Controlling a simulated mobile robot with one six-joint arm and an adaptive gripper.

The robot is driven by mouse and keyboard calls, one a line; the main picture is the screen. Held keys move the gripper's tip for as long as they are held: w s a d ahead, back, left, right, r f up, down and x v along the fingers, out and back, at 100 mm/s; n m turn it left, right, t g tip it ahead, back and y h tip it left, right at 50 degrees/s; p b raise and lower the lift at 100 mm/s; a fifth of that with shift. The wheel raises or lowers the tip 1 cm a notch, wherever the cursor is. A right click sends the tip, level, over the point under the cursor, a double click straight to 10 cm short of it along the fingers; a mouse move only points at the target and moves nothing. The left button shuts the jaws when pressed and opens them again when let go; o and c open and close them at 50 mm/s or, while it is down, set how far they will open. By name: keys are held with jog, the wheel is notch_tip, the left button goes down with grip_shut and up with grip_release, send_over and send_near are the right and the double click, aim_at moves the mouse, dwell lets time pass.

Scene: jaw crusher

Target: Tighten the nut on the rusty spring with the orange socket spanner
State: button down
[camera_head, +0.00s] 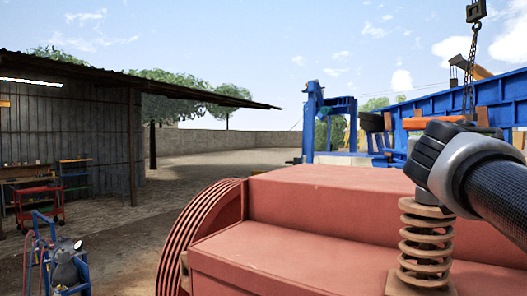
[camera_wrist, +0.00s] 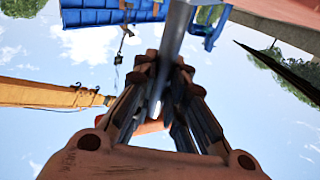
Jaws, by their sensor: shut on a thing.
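The rusty spring (camera_head: 425,248) stands upright at the lower right in the head view, beside the red machine body. Its top plate shows, but no nut can be made out; my wrist covers the space just above. My gripper (camera_wrist: 164,66) is shut in the wrist view, its fingers closed around a grey metal bar (camera_wrist: 177,35), which seems to be the spanner's shaft. An orange piece (camera_wrist: 150,127) shows behind the fingers. In the head view an orange bar (camera_head: 414,123) sticks out left of my dark wrist; I cannot tell if it is the spanner's handle.
The red crusher housing (camera_head: 330,205) with a ribbed wheel (camera_head: 196,240) fills the middle foreground. A chain hoist (camera_head: 473,60) hangs at the upper right before a blue conveyor frame (camera_head: 400,110). A shed (camera_head: 70,130) and red cart (camera_head: 38,205) stand left. The yard between is open.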

jog(key=shift+r+m+g+h+b, duration=0.1)
jog(key=shift+m+g+h+b, duration=1)
jog(key=shift+b, duration=0.75)
jog(key=shift+m+g+h+b, duration=0.4)
jog(key=shift+g+h+b, duration=0.15)
jog(key=shift+g+h, duration=0.05)
jog(key=shift+a+m+g+h, duration=0.1)
jog(key=shift+m+g+h, duration=0.2)
jog(key=shift+w+m+g+h, duration=0.1)
jog(key=shift+m+g+h, duration=0.45)
jog(key=shift+g, duration=0.25)
jog(key=shift+m+g, duration=0.25)
jog(key=shift+g, duration=0.05)
jog(key=shift+m+g+h+p, duration=0.85)
jog(key=shift+m+g, duration=0.55)
jog(key=shift+g, duration=0.7)
jog(key=shift+n+t+b, duration=0.3)
jog(key=shift+t+b, duration=0.2)
jog(key=shift+b, duration=0.15)
